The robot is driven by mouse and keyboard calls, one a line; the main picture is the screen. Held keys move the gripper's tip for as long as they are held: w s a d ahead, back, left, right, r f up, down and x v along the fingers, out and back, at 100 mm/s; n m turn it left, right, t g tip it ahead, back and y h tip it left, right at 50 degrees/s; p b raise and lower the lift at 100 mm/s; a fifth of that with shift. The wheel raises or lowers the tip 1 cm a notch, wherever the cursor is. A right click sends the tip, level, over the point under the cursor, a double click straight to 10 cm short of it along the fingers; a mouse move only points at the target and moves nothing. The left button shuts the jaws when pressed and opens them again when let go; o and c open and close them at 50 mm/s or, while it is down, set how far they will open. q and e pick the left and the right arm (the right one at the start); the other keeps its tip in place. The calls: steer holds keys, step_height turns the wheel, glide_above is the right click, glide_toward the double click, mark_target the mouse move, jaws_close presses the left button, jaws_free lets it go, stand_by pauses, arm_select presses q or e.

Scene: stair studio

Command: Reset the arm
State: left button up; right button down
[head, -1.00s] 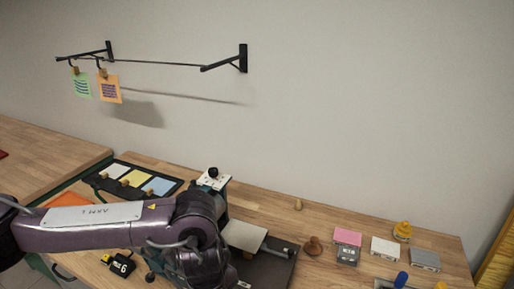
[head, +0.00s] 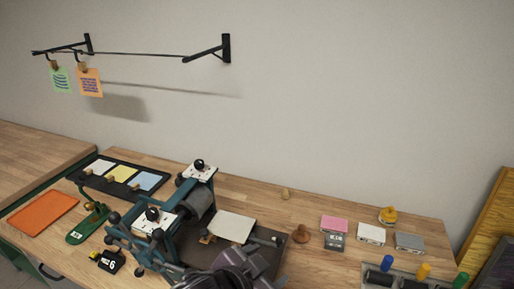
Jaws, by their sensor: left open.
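My left arm shows only as a purple-grey part at the bottom middle, with the left gripper (head: 238,274) partly cut off by the lower edge. It is open, and I see nothing held in it. It is in front of the teal printing press (head: 170,232) and overlaps the press's dark bed in the picture; I cannot tell whether it touches. A pale sheet (head: 230,227) lies on the bed. My right gripper is not in view.
An orange tray (head: 43,212) and a dark tray with coloured cards (head: 148,181) are at left. A wooden knob (head: 301,234), small blocks (head: 371,233) and a rack of coloured-handled rollers (head: 405,280) are at right. Two cards hang on a wall rail (head: 135,53).

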arm_select(q)
steer(key=s+a+f+n+g+y, duration=0.3)
steer(key=s+a+f+n, duration=0.15)
steer(key=a+f, duration=0.4)
steer(key=s+a+f+n+g+y, duration=0.35)
steer(key=s+a+f, duration=0.2)
steer(key=a, duration=0.65)
step_height(320, 180, down, 28)
steer(key=s+b, duration=0.1)
steer(key=s, duration=0.1)
steer(key=s+a+f+g, duration=0.1)
steer(key=s+a+f, duration=0.1)
steer(key=s+f, duration=0.8)
steer(key=s+a+f+g, duration=0.1)
steer(key=s+a+f, duration=0.1)
steer(key=s+f, duration=0.8)
steer(key=shift+s+f+b, duration=0.25)
steer(key=shift+f+b, duration=0.2)
steer(key=shift+f, duration=0.2)
